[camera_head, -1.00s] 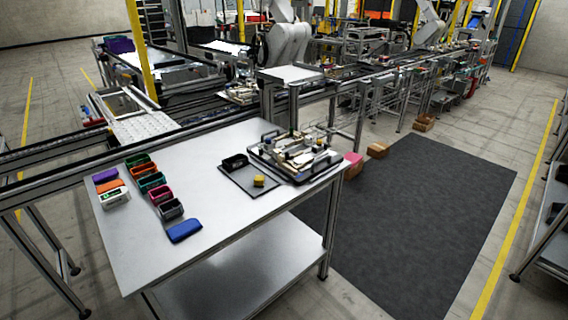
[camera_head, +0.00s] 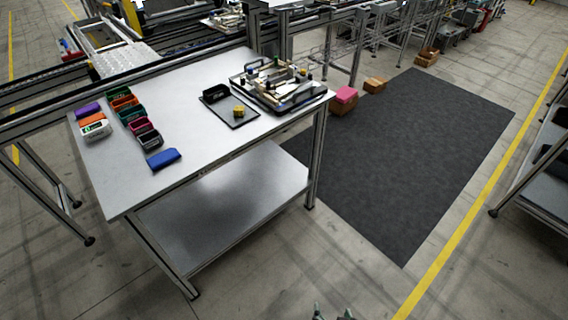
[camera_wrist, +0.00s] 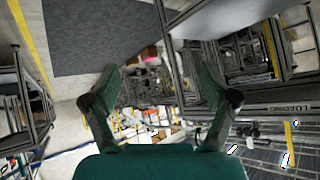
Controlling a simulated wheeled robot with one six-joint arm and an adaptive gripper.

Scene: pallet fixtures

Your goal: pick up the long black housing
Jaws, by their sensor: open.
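In the head view, a pallet fixture (camera_head: 262,101) with several pale and dark parts on it sits at the right end of the metal table (camera_head: 175,181). A long dark piece (camera_head: 301,95) lies along its front right side; I cannot tell for sure that it is the long black housing. A black open box (camera_head: 215,93) is on the dark mat just left of the fixture. My gripper (camera_wrist: 160,85) is open and empty in the wrist view, with its green fingers apart.
A yellow round piece (camera_head: 239,111) lies on the dark mat (camera_head: 238,124). Several coloured bins (camera_head: 127,103) and a blue block (camera_head: 163,158) stand on the table's left. Cardboard boxes (camera_head: 374,85) are on the floor behind. The grey floor mat (camera_head: 400,165) is clear.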

